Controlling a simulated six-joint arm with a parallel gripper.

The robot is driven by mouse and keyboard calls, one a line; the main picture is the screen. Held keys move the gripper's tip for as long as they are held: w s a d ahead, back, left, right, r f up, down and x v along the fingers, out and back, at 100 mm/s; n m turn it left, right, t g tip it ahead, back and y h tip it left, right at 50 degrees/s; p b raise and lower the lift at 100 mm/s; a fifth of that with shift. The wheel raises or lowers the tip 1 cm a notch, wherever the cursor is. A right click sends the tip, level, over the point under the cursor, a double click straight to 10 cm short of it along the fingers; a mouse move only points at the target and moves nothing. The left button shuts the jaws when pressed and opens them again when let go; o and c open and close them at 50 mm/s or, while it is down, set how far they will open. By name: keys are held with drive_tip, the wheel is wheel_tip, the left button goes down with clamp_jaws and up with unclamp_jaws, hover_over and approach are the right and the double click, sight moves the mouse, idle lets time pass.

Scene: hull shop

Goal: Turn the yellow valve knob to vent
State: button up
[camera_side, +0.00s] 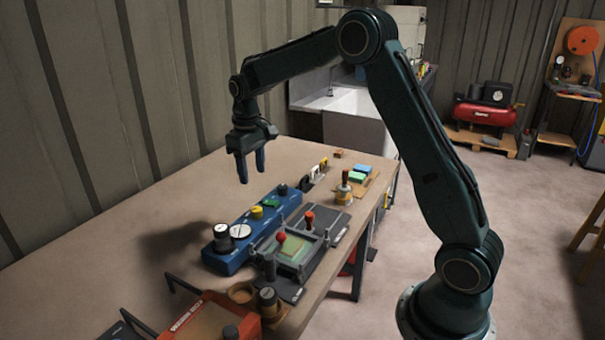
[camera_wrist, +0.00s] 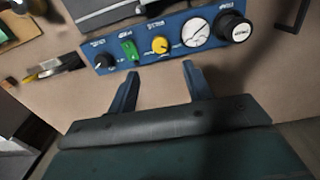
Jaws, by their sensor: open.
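The yellow valve knob (camera_wrist: 160,45) sits on a long blue panel (camera_wrist: 176,29), between a green switch (camera_wrist: 130,48) and a round white gauge (camera_wrist: 196,32). In the side view the yellow knob (camera_side: 257,212) is near the middle of the blue panel (camera_side: 225,262). The knob's pointer direction and the small labels are too small to read. My gripper (camera_side: 251,180) is open and empty, pointing down above the table behind the panel. In the wrist view its two fingers (camera_wrist: 157,82) lie just below the panel's edge, apart from the knob.
A black-and-white knob (camera_wrist: 234,27) and a small black knob (camera_wrist: 105,60) stand at the panel's ends. In front of the panel are a fixture with a red-topped lever (camera_side: 281,237) and stamps. Bare table lies behind the panel.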

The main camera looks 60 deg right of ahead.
drive_tip(key=shift+r, duration=1.15)
drive_tip(key=s+a+r+t, duration=0.2)
drive_tip(key=s+a+r, duration=0.25)
drive_tip(key=s, duration=0.35)
drive_tip(key=s+a+r+t, duration=0.1)
drive_tip(key=s+a+r, duration=0.2)
drive_tip(key=s+r, duration=0.4)
drive_tip(key=s+a+f+t, duration=0.1)
drive_tip(key=s, duration=0.7)
drive_tip(key=s+a+f+t, duration=0.1)
drive_tip(key=s+a+f, duration=0.1)
drive_tip(key=s, duration=0.6)
drive_tip(key=shift+s+a+f+t, duration=0.3)
drive_tip(key=shift+s, duration=0.1)
